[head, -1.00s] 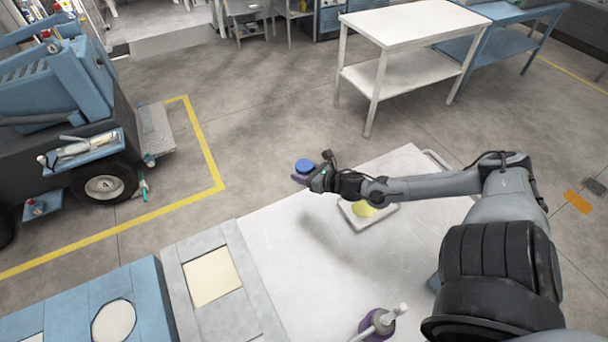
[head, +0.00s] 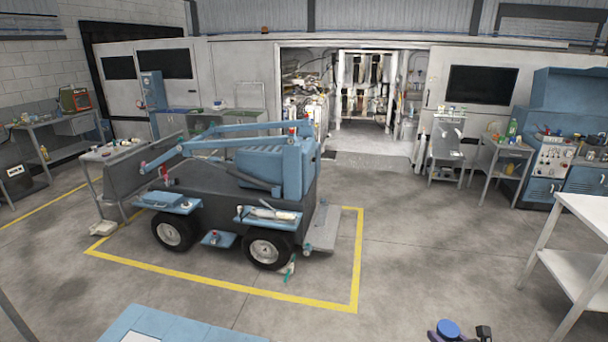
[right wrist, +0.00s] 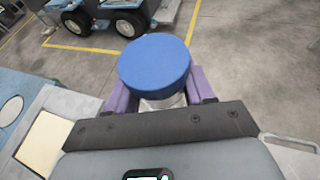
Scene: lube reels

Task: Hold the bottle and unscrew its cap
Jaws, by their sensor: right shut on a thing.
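The round blue cap (right wrist: 155,64) sits on top of the bottle in the right wrist view. It also shows at the bottom right of the head view (head: 448,329). Below it, a pale strip of the bottle (right wrist: 165,102) shows between the purple fingers. My right gripper (right wrist: 160,88) is shut on the bottle just under the cap. Most of the bottle is hidden by the cap and the gripper body. In the head view, only the tip of my right gripper (head: 447,335) shows at the lower edge. My left gripper is not in view.
A blue and grey wheeled machine (head: 285,170) stands inside a yellow floor line, well beyond the gripper. A white table (head: 588,212) stands at the right edge. A grey work surface with a cream panel (right wrist: 45,143) lies left of the gripper. Open floor lies between.

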